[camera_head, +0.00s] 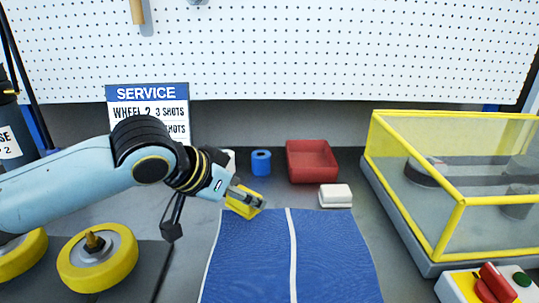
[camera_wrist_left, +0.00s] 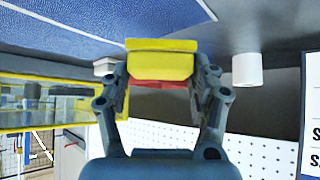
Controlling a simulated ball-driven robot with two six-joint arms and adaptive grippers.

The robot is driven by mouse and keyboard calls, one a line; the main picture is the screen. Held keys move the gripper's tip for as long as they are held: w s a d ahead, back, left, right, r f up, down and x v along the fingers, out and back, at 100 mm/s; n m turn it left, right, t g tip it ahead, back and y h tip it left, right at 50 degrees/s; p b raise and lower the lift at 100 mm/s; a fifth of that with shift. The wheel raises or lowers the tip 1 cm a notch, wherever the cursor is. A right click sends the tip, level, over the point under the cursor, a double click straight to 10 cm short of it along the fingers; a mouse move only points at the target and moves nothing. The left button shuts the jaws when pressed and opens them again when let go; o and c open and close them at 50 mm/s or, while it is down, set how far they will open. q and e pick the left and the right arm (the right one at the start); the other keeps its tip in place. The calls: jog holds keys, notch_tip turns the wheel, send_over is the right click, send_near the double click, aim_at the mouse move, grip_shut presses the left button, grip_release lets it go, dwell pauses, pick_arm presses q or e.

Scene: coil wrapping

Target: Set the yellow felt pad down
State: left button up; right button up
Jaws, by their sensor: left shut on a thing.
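The yellow felt pad (camera_head: 243,203) is a small yellow block near the far left corner of the blue mat (camera_head: 255,262). My left gripper (camera_head: 250,198) is shut on it. In the left wrist view, the pad (camera_wrist_left: 162,61) sits between both fingers of the left gripper (camera_wrist_left: 160,80). I cannot tell whether the pad touches the surface below it. The mat also shows in the left wrist view (camera_wrist_left: 60,25). My right gripper is not in view.
A red tray (camera_head: 312,165), a blue roll (camera_head: 261,163) and a white block (camera_head: 335,196) stand behind the mat. A yellow-framed clear guard (camera_head: 450,185) is at right. Yellow wheels (camera_head: 97,258) lie at left. A service sign (camera_head: 148,95) stands behind my arm. The mat's middle is clear.

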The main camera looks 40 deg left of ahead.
pick_arm(q)
jog(key=a+r, duration=0.1)
jog(key=a, duration=0.2)
jog(key=a+r+n+y+p, duration=0.1)
jog(key=a, duration=0.1)
jog(key=a+r+n+y+p, duration=0.1)
jog(key=a, duration=0.2)
jog(key=shift+w+a+r, duration=0.15)
jog(key=shift+w+a, duration=0.05)
jog(key=shift+a, duration=0.1)
jog(key=a+r+n+p, duration=0.1)
jog(key=a+n, duration=0.1)
jog(key=a, duration=0.1)
jog(key=b, duration=0.1)
send_over(251, 152)
jog(key=s+d, duration=0.1)
jog(key=s, duration=0.3)
notch_tip(251, 152, down, 2)
jog(key=shift+w+d+f+y, duration=0.1)
jog(key=shift+f+y, duration=0.15)
jog(key=shift+y, duration=0.15)
jog(key=shift+f, duration=0.55)
notch_tip(251, 152, down, 3)
jog(key=shift+f, duration=0.15)
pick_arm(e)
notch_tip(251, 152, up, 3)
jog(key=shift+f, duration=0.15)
